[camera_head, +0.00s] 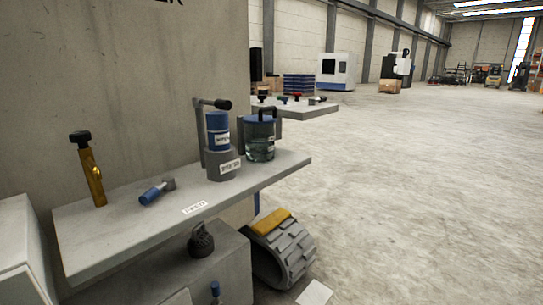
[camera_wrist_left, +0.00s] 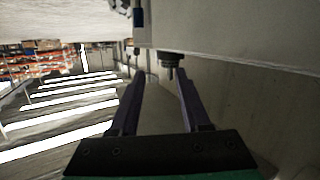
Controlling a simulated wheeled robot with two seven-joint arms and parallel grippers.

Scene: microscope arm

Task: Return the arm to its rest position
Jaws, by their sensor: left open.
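In the head view a grey post with a black-tipped horizontal arm (camera_head: 212,103) stands on a grey shelf (camera_head: 128,222), beside a blue labelled cylinder (camera_head: 218,130) on a grey labelled base (camera_head: 222,165). I cannot tell for sure that this is the task's arm. My left gripper (camera_wrist_left: 161,78) shows only in the left wrist view, which looks upside down. Its two dark fingers are apart with nothing held between them. A dark ridged knob (camera_wrist_left: 171,61) shows beyond the fingertips, near the right finger; its distance and identity are unclear. My right gripper is not in view.
On the shelf are a glass jar with a blue lid (camera_head: 261,138), a blue-handled tool (camera_head: 156,191) and a tilted gold tube with a black top (camera_head: 95,172). A grey box (camera_head: 228,272) and ribbed drum (camera_head: 285,255) stand below. Floor at right is open.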

